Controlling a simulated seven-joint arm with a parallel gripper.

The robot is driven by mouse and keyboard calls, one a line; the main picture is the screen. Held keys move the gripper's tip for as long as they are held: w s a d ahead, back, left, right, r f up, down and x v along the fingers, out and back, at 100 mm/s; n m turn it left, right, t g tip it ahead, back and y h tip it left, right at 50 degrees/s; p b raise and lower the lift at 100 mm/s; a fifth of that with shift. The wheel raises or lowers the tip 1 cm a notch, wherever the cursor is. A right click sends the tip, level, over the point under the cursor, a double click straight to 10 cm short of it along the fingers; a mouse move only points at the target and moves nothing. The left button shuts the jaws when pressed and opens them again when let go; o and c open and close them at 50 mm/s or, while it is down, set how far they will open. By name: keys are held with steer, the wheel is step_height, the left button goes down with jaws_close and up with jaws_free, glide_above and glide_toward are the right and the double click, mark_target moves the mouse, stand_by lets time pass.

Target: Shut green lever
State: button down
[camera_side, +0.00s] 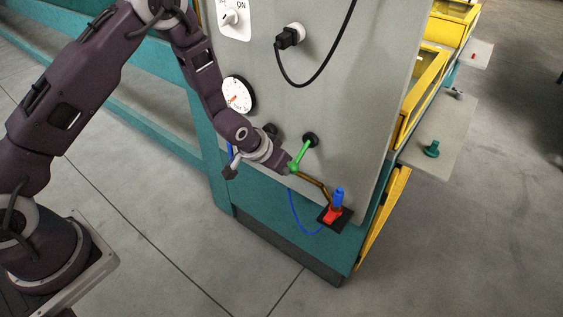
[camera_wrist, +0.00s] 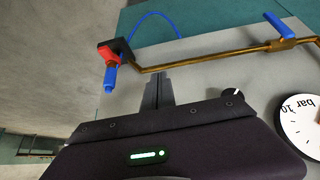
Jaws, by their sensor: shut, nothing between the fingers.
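The green lever (camera_side: 302,155) is on the grey panel in the side view. It slants down and left from a dark round mount (camera_side: 311,139) to a thicker green end. My gripper (camera_side: 289,168) is at this lower end. I cannot tell whether it touches the lever. In the wrist view my gripper's fingers (camera_wrist: 158,82) are together with nothing between them, pointing at the panel near a brass pipe. The green lever does not show in the wrist view.
The brass pipe (camera_wrist: 215,58) runs to a red and blue fitting (camera_wrist: 109,66); a blue handle (camera_wrist: 279,25) sits on the pipe. A gauge (camera_side: 238,95), a black plug (camera_side: 288,38) with its cable and an ON/OFF knob (camera_side: 231,17) are higher on the panel. Yellow frames (camera_side: 425,88) stand right.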

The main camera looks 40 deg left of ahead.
steer(key=shift+w+f, duration=0.1)
steer(key=shift+f, duration=0.2)
stand_by(0.4)
steer(key=s+r, duration=0.3)
steer(key=s, duration=0.6)
steer(key=shift+s+a+r, duration=0.25)
steer(key=shift+s+a, duration=0.1)
steer(key=s+a+r, duration=0.1)
steer(key=s+r, duration=0.1)
steer(key=r, duration=0.7)
steer(key=s+a+r, duration=0.2)
steer(key=s+r, duration=0.1)
steer(key=r, duration=0.5)
steer(key=s+a+r, duration=0.1)
steer(key=s+r, duration=0.3)
steer(key=s, duration=0.5)
steer(key=s+a+r, duration=0.1)
steer(key=s+r, duration=0.4)
steer(key=s, duration=0.4)
steer(key=shift+s+r+g+y, duration=0.2)
steer(key=shift+s+g+y, duration=0.1)
steer(key=shift+g+y, duration=0.1)
